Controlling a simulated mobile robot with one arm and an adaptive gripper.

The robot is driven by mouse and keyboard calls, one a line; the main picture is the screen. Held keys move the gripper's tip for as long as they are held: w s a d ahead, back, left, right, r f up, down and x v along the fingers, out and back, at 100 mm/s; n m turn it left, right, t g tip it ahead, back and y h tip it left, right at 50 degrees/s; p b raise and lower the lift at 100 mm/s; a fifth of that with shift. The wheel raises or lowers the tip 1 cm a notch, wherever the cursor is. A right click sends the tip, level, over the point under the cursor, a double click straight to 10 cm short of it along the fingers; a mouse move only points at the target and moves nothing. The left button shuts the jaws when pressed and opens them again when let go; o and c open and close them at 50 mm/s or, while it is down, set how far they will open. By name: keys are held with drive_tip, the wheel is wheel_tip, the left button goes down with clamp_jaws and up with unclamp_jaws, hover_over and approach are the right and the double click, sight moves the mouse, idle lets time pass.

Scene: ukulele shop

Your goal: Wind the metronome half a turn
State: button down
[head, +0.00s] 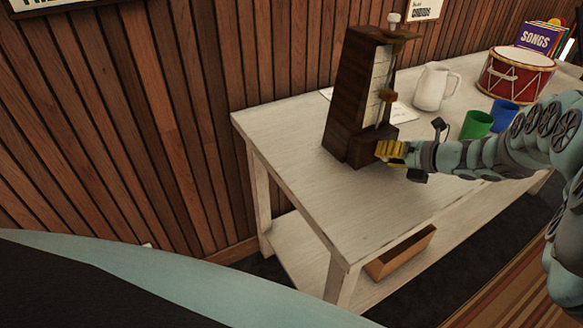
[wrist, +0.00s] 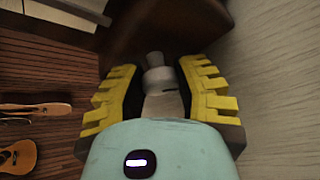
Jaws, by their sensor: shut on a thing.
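The metronome (head: 355,100) is a tall dark wooden case standing upright near the left end of the white table, with a pale scale and a pendulum on its face. My gripper (head: 391,149) is at the lower right side of the case, its yellow-padded fingers close to the wood. In the wrist view, my gripper (wrist: 158,85) has a finger on each side of a pale grey winding key (wrist: 158,76) that sticks out from the dark case (wrist: 160,32). The gripper is shut on this key. In the head view the key is hidden by the fingers.
On the white table (head: 290,135) stand a white pitcher (head: 434,87), a green cup (head: 477,124), a blue cup (head: 503,114) and a red drum (head: 515,75). A wooden box (head: 400,252) lies on the lower shelf. The table's front left is clear.

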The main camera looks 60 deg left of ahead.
drive_tip(key=shift+a+f+m+g+b, duration=0.1)
drive_tip(key=shift+f+m+g+b, duration=0.3)
drive_tip(key=shift+b, duration=1.25)
drive_tip(key=shift+r+m, duration=0.2)
drive_tip(key=shift+m, duration=0.1)
drive_tip(key=shift+r+g+b, duration=0.1)
drive_tip(key=shift+g+b, duration=0.2)
drive_tip(key=shift+b, duration=0.05)
drive_tip(key=c, duration=0.9)
unclamp_jaws()
drive_tip(key=shift+r+p, duration=0.15)
drive_tip(key=shift+p, duration=0.25)
